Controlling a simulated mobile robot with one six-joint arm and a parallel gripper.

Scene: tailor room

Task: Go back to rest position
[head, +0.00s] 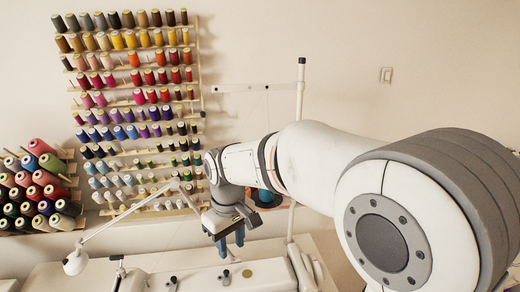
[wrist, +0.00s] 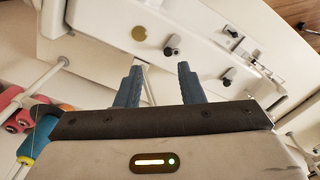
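My gripper (head: 230,243) hangs with its blue fingers pointing down, just above and behind the white sewing machine (head: 205,279). In the wrist view my gripper (wrist: 158,68) has its two blue fingers apart, with nothing between them. The sewing machine also shows in the wrist view (wrist: 195,22), beyond the fingertips, with a gold disc and dark knobs on it. My white arm reaches in from the right of the head view and hides part of the wall and table.
A wall rack of thread spools (head: 130,105) stands behind, left of my gripper. Large thread cones (head: 38,190) sit at far left. A thin lamp (head: 76,262) and a thread-stand pole (head: 300,90) rise near the machine. A blue cone (wrist: 38,137) is close to my gripper's left side.

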